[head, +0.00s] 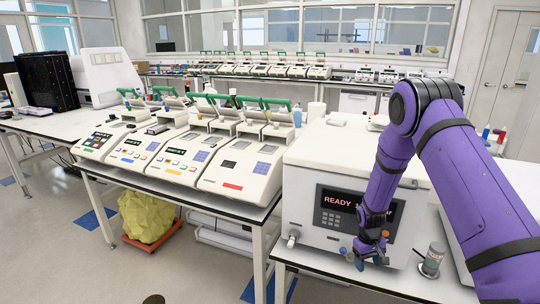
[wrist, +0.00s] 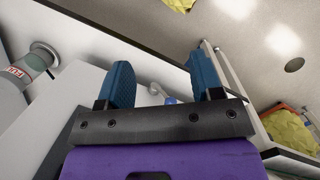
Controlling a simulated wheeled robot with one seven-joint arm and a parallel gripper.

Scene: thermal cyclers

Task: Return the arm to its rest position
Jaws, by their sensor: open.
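My purple arm comes in from the right in the head view and bends down at the elbow. My gripper (head: 370,258) hangs low in front of the white box-shaped machine (head: 310,160) with a READY display, close to its front face. In the wrist view my gripper (wrist: 165,85) shows two blue fingers set apart with nothing held between them. The space between the fingers shows part of the white machine and a small blue-and-white thing beyond. I cannot tell whether a finger touches the machine.
A grey cylinder with a red label (head: 432,260) stands right of my gripper; it also shows in the wrist view (wrist: 42,58). Several thermal cyclers (head: 240,170) line the bench to the left. A yellow bag (head: 148,215) sits below. Floor is open at front left.

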